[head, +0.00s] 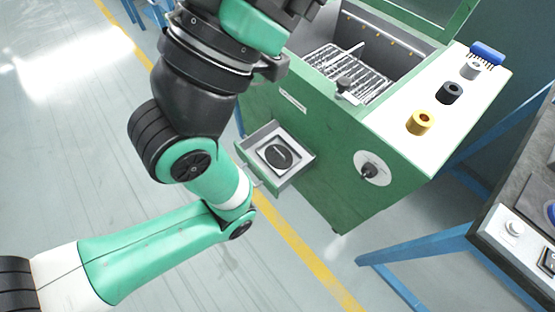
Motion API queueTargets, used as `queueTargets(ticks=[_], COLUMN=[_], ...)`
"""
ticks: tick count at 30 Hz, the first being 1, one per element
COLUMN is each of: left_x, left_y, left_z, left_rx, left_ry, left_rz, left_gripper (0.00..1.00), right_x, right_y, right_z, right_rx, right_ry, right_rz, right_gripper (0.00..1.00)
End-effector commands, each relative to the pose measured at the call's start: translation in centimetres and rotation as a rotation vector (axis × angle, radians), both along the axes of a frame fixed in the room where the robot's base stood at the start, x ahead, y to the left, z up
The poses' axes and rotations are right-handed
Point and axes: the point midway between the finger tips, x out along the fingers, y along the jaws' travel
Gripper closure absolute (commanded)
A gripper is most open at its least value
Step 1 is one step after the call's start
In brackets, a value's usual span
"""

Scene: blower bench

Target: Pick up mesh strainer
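A dark round disc (279,155) lies in a pale square frame inside the open drawer (300,172) on the front of the green cabinet. It may be the mesh strainer, but mesh cannot be made out at this size. My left arm comes in from the lower left and rises past the drawer's left side to the top edge. Its fingertips are not in view. The arm's dark and green links hide part of the cabinet's left side. My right gripper is not in view.
The green cabinet (330,190) has its lid up, with a wire rack (350,72) inside. A yellow ring (421,122), a black ring (450,92), a grey ring (470,70) and a blue brush (487,54) stand on its white ledge.

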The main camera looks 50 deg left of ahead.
Motion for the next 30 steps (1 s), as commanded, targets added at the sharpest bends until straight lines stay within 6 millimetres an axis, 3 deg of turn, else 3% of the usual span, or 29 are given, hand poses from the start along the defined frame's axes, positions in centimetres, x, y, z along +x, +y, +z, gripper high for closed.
queueTargets(ticks=[14,23,30], left_x=[0.03,0.03,0.03], left_y=[0.00,0.00,0.00], left_z=[-0.12,-0.11,-0.11], left_rx=[0.000,0.000,0.000], left_ry=[0.001,0.001,0.001], left_rz=[0.000,0.000,0.000], left_gripper=[0.00,0.52,0.55], right_x=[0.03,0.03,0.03], right_y=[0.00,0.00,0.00], right_z=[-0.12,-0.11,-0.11], right_rx=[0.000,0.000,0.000], right_ry=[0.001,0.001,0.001], right_rz=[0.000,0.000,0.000], right_gripper=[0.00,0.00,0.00])
